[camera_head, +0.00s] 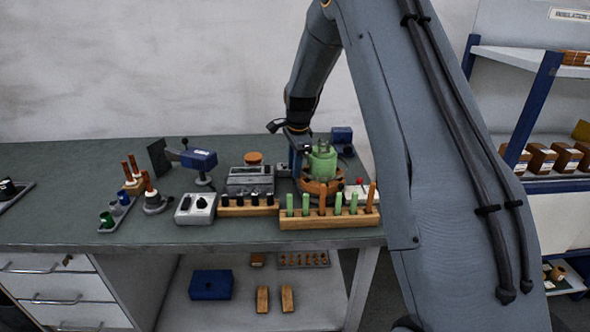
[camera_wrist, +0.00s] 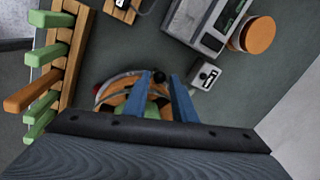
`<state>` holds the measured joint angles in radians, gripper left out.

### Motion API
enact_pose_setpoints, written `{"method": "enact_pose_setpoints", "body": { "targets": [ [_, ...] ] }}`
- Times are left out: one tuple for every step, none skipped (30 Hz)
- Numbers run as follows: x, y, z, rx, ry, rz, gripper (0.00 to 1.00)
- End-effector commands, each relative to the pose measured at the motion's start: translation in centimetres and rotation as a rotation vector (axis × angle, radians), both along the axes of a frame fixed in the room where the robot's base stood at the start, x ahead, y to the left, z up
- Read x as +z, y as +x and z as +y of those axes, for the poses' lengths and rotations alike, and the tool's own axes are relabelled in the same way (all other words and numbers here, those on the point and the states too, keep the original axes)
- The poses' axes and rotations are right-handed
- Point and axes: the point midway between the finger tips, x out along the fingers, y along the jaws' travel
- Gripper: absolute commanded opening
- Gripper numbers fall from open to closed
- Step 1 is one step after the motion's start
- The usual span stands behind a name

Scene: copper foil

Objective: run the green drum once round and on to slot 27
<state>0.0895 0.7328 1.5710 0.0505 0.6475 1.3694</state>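The green drum (camera_head: 322,160) stands upright on an orange-brown round base (camera_head: 318,186) at the back right of the bench. My gripper (camera_head: 297,150) is at the drum's left side, pointing down. Behind the knob, the drum's green (camera_wrist: 152,111) and orange parts show, partly hidden by the fingers and the gripper body. No slot numbers are legible, so I cannot tell where slot 27 is.
A wooden rack (camera_head: 330,219) with several green and orange pegs stands in front of the drum. A grey instrument (camera_head: 250,179) and an orange-topped round item (camera_head: 253,158) stand to the left. A small grey switch box (camera_wrist: 206,75) is close to the fingers.

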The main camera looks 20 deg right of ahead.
Motion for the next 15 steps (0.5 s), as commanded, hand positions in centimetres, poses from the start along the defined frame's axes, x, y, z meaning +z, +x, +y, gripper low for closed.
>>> {"method": "enact_pose_setpoints", "body": {
  "targets": [
    [0.7,0.0,0.0,0.0,-0.001,-0.004,0.24],
    [1.1,-0.1,-0.1,-0.001,0.0,-0.004,0.24],
    [1.7,-0.3,-0.1,-0.001,-0.001,-0.003,0.24],
    [2.2,-0.3,-0.2,-0.002,0.0,-0.004,0.24],
    [2.7,-0.4,-0.2,-0.002,-0.001,-0.005,0.24],
    [3.2,-0.6,-0.2,-0.003,0.0,-0.003,0.24],
    [3.7,-0.7,-0.3,-0.003,-0.001,-0.003,0.24],
    [4.1,-0.7,-0.3,-0.003,-0.001,-0.004,0.24],
    [4.6,-0.8,-0.3,-0.004,-0.001,-0.003,0.24],
    [5.0,-0.9,-0.4,-0.004,-0.001,-0.003,0.24],
    [5.4,-1.0,-0.4,-0.004,-0.001,-0.003,0.24],
    [5.7,-1.1,-0.4,-0.004,-0.001,-0.003,0.24],
    [5.9,-1.1,-0.4,-0.005,-0.001,-0.002,0.24],
    [6.1,-1.2,-0.5,-0.005,-0.001,-0.001,0.24],
    [6.3,-1.3,-0.5,-0.005,-0.001,-0.001,0.24]
  ]
}}
